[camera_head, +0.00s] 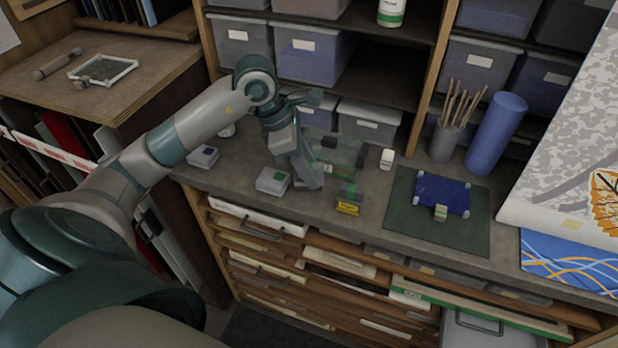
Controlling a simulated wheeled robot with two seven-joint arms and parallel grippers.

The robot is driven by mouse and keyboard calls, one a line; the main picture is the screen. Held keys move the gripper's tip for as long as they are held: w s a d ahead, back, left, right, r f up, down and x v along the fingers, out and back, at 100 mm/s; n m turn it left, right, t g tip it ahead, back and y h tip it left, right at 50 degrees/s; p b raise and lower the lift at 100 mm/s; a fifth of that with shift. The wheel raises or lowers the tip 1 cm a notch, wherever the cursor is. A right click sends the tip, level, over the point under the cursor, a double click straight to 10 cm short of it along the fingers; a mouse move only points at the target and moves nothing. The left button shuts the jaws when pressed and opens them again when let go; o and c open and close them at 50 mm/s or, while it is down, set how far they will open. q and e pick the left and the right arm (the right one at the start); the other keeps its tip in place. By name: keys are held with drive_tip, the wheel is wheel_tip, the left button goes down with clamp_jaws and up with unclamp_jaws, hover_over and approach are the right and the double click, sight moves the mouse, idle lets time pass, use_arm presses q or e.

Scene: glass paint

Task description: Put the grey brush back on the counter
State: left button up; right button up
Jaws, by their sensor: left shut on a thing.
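My left gripper (290,146) reaches in from the left and points down over the counter (330,202). It is shut on a grey, elongated thing, which I take to be the grey brush (309,174). The brush hangs tilted below the fingers, its lower end close to the counter top. I cannot tell whether that end touches. The fingers hide its upper part. My right gripper is not in view.
A dark green mat (403,214) bears a blue panel (430,190). A brush pot (444,143) stands behind.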

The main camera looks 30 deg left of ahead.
use_arm(q)
drive_tip(key=shift+f+p, duration=0.85)
drive_tip(key=shift+f, duration=1.2)
drive_tip(key=shift+f, duration=0.1)
drive_tip(key=shift+f, duration=0.1)
drive_tip(key=o, duration=1)
